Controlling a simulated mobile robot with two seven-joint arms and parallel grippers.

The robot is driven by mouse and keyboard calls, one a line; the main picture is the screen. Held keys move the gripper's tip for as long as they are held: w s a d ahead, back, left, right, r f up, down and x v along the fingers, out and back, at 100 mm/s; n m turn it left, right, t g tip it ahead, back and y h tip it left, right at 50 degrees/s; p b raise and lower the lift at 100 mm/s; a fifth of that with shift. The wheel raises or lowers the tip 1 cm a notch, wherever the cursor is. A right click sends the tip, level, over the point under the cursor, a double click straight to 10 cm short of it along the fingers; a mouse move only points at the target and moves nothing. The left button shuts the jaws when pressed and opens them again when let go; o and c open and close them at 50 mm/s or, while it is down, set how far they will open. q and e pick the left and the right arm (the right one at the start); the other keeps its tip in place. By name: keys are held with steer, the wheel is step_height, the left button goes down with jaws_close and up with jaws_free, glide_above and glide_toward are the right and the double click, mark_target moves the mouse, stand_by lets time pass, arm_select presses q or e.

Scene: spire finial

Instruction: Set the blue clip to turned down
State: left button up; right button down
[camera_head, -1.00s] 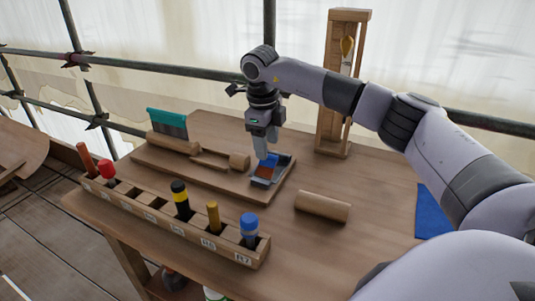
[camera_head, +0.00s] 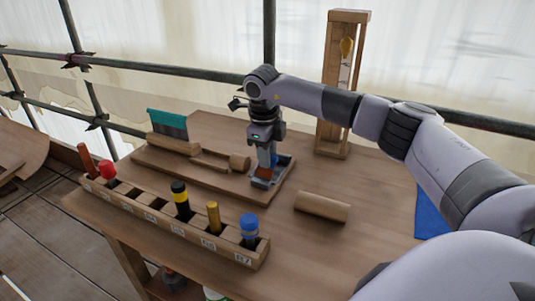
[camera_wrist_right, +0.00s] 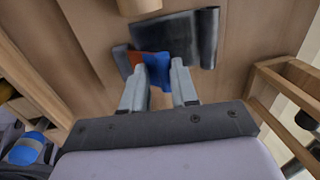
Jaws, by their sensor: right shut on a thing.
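The blue clip (camera_wrist_right: 158,68) sits between the two fingertips of my right gripper (camera_wrist_right: 159,72) in the right wrist view. It rests over a dark grey tray-like holder (camera_wrist_right: 207,38) with an orange-red part (camera_wrist_right: 135,57) beside it. In the head view my right gripper (camera_head: 265,165) points down at this holder (camera_head: 284,163), which lies at the right end of a wooden board (camera_head: 220,178). The fingers are shut on the blue clip and hide much of it there. The clip's exact tilt is hard to tell. My left gripper is not in view.
A wooden rack (camera_head: 150,212) with several coloured-top pieces stands along the table's front edge. A wooden cylinder (camera_head: 322,206) lies right of the board. A tall wooden frame (camera_head: 330,90) stands behind. A blue mat (camera_head: 430,215) lies at the right.

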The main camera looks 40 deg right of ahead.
steer(key=shift+f, duration=0.2)
steer(key=shift+d+f+g+y+p, duration=0.1)
steer(key=shift+d+g+y+p, duration=0.25)
steer(key=shift+p, duration=0.3)
steer(key=shift+w+d+f+g+y+p, duration=0.15)
steer(key=shift+f+g+y+p, duration=0.2)
steer(key=shift+y, duration=0.4)
steer(key=shift+w+d+f+y, duration=0.1)
steer(key=shift+d+f+y, duration=0.05)
steer(key=shift+f+y, duration=0.2)
steer(key=shift+w+d+f+g+y+b, duration=0.25)
steer(key=shift+f+g+y+b, duration=0.35)
steer(key=shift+b, duration=0.75)
steer(key=shift+y+b, duration=0.35)
steer(key=shift+b, duration=0.6)
steer(key=shift+r, duration=0.2)
